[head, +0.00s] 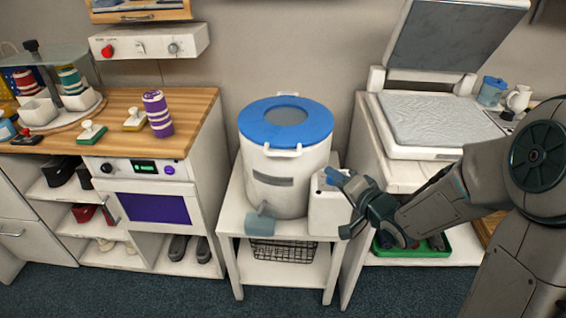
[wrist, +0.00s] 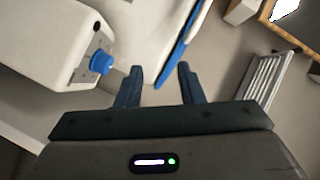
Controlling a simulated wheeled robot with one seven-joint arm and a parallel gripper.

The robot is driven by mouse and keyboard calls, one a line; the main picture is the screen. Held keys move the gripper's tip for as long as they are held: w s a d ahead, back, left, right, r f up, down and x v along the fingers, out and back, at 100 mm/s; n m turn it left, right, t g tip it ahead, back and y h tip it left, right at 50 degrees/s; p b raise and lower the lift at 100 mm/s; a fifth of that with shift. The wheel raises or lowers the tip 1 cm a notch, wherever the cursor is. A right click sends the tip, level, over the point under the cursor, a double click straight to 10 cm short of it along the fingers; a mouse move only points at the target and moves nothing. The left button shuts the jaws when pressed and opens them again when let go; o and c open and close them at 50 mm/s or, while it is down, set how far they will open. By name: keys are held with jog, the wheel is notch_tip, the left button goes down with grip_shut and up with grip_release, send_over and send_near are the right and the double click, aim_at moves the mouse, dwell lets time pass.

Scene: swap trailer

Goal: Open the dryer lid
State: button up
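The dryer (head: 268,188) is a white upright drum on a small white table. Its round blue lid (head: 252,122) lies flat and closed on top, with a greyish centre and a white handle (head: 283,152) at the front. A white box with a blue knob (wrist: 101,62) stands at the drum's right. My gripper (head: 342,204) is in front of this box, right of the drum and lower than the lid. In the wrist view my gripper (wrist: 159,72) has its two fingers apart with nothing between them. The lid's blue edge (wrist: 176,52) shows beyond the fingertips.
A grey spout (head: 260,222) sticks out at the drum's lower front. A wire basket (head: 283,252) sits on the table's lower shelf. A counter (head: 190,118) with spools is at left. A white machine with a raised cover (head: 450,38) stands close at right.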

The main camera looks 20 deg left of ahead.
aim_at(283, 156)
jog(key=w+a+y, duration=0.1)
jog(key=a+y, duration=0.1)
jog(key=a, duration=0.3)
jog(key=w+a+m+y+b, duration=0.1)
jog(key=a, duration=0.4)
jog(key=w+a+r+g+y+b, duration=0.1)
jog(key=w+a+y, duration=0.1)
jog(key=a, duration=0.4)
jog(key=shift+w+r+m+y, duration=0.1)
jog(key=shift+m+y, duration=0.2)
jog(key=shift+d, duration=0.1)
grip_shut()
